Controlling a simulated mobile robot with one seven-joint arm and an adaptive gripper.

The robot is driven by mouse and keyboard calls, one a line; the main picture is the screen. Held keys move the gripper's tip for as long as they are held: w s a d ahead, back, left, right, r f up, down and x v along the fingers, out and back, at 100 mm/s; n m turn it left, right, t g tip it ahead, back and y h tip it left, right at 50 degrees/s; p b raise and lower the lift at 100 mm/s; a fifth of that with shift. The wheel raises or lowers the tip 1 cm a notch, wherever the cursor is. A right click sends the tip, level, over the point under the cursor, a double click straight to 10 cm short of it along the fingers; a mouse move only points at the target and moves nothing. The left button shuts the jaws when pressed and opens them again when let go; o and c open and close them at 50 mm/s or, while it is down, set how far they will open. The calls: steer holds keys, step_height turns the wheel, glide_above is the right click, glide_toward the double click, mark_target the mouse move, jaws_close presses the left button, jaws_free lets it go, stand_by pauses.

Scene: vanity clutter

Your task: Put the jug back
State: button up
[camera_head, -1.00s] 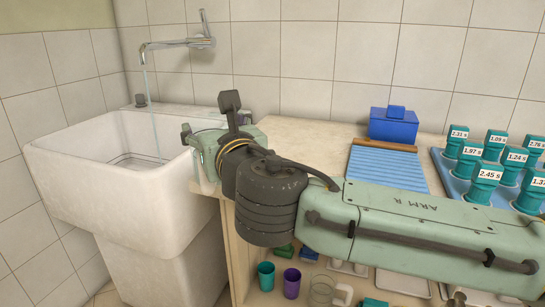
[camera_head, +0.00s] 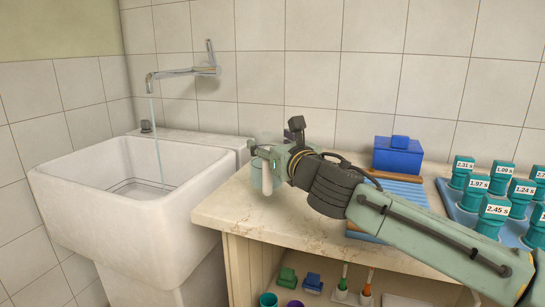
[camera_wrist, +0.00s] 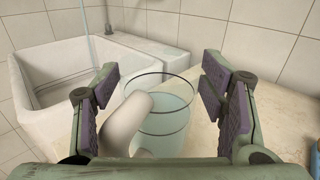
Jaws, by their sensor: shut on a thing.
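The jug (camera_head: 256,176) is clear with a pale handle (camera_head: 267,180) and stays upright. In the wrist view the jug (camera_wrist: 168,122) holds pale bluish liquid, and its dark rim shows. My gripper (camera_head: 264,158) is shut on the jug, with the handle between its fingers in the wrist view (camera_wrist: 155,100). The jug is at the left part of the countertop (camera_head: 232,211), near the sink. I cannot tell whether its base touches the counter.
The white sink (camera_head: 165,215) is at the left, and water runs from its tap (camera_head: 180,72). A blue box (camera_head: 398,158), a blue ribbed mat (camera_head: 405,192) and several teal labelled containers (camera_head: 479,190) stand right. Small items sit on the shelf below.

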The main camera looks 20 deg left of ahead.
steer(key=shift+f, duration=1.7)
steer(key=shift+f, duration=0.1)
steer(key=o, duration=1.6)
steer(key=shift+f+b, duration=0.1)
steer(key=shift+b, duration=0.2)
steer(key=shift+r, duration=0.25)
steer(key=v, duration=1.2)
steer(key=shift+a+f, duration=0.1)
